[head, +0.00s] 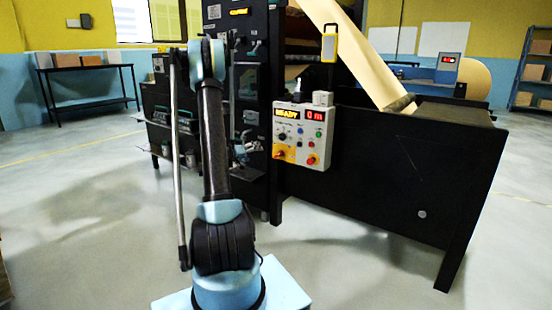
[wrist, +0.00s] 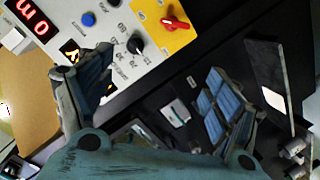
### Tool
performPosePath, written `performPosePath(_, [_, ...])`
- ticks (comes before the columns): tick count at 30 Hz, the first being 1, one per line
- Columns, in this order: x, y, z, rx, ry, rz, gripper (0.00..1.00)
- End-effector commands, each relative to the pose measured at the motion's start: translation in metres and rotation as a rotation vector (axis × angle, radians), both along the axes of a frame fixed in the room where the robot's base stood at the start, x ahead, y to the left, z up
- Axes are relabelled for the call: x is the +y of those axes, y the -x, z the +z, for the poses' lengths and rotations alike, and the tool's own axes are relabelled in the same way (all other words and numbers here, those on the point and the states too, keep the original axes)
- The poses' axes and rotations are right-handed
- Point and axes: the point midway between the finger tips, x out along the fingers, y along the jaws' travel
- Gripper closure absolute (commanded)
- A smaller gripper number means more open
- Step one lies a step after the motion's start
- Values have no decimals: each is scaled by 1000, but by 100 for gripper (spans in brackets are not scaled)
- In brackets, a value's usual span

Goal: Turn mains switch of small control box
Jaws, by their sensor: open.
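The small control box (head: 301,125) is pale, with lit displays reading READY and 0 m, and is mounted on the black machine. Its mains switch appears to be the red rotary knob (head: 281,154) on a yellow plate at the lower left. The left finger overlaps the box face; the right one is over dark machine surface. No contact with the knob shows.
A black selector knob (wrist: 136,44) and a blue button (wrist: 88,19) are near the red knob. Another red knob (head: 313,159) is at the box's lower right. The black machine frame (head: 390,170) extends right. The floor in front is clear.

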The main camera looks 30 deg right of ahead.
Motion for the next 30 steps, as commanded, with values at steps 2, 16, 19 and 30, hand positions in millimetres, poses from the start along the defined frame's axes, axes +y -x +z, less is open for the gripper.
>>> performPosePath(2, [-12, -9, -16, -12, 37, 0, 17])
performPosePath(16, [-51, -30, -85, -56, 205, 15, 17])
performPosePath(19, [-53, -31, -90, -58, 216, 18, 17])
performPosePath(30, [-92, -46, -91, -57, 219, 17, 17])
